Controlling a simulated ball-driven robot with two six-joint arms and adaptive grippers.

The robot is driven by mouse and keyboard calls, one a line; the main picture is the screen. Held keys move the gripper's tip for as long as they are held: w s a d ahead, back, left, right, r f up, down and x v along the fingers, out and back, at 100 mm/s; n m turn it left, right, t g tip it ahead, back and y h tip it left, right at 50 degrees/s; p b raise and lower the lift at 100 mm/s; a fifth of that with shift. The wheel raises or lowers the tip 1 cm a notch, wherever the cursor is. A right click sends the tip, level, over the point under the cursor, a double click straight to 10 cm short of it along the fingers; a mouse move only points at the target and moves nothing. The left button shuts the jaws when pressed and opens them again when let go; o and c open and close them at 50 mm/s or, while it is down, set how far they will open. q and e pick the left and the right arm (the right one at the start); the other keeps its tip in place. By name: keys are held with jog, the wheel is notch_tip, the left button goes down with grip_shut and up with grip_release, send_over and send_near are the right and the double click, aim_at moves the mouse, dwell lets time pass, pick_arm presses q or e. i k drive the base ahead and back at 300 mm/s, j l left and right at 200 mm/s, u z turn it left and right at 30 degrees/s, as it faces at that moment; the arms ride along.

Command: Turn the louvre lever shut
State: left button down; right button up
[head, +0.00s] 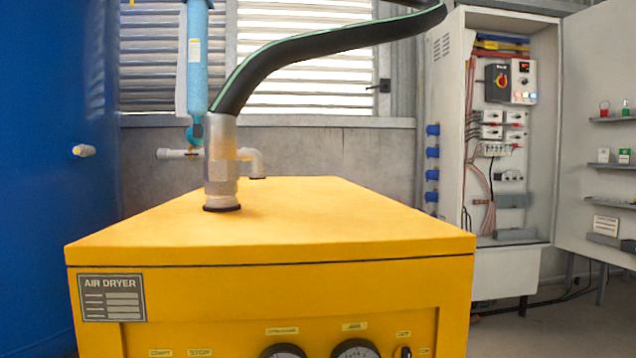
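A louvred window (310,77) is in the back wall, in the upper part of the head view. Its pale slats run level, and the hose hides part of them. A small dark fitting (384,86), which looks like the louvre lever, sits at the right side of the frame. A short, thin part of it points left. It is too small to tell its exact position. Neither of my grippers is in view, and nothing is seen touching the fitting.
A yellow air dryer (300,225) fills the foreground, below and in front of the louvre. A black hose (300,45) rises from its top pipe. A blue tank (50,190) stands at left. An open electrical cabinet (448,150) stands at right, its door swung out.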

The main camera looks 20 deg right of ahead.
aim_at(387, 85)
jog(key=k+l, duration=0.1)
jog(key=l, duration=0.7)
jog(key=k+l, duration=0.15)
jog(key=l, duration=0.25)
jog(key=i+l+u, duration=0.1)
jog(key=l, duration=0.3)
jog(key=i+l, duration=0.15)
jog(key=l, duration=0.2)
jog(key=i+l+u, duration=0.15)
jog(key=l, duration=0.25)
jog(key=l+u, duration=0.1)
jog(key=l, duration=0.3)
jog(key=i+l+u, duration=0.1)
jog(key=l, duration=0.4)
jog(key=i+l, duration=0.25)
jog(key=l, duration=0.2)
jog(key=i+l+u, duration=0.15)
jog(key=l, duration=0.35)
jog(key=i+l, duration=0.15)
jog(key=l, duration=0.35)
jog(key=i+l+u, duration=0.15)
jog(key=l, duration=0.4)
jog(key=i+l+u, duration=0.1)
jog(key=l, duration=0.4)
jog(key=i+l, duration=0.1)
jog(key=l, duration=0.45)
jog(key=u, duration=0.05)
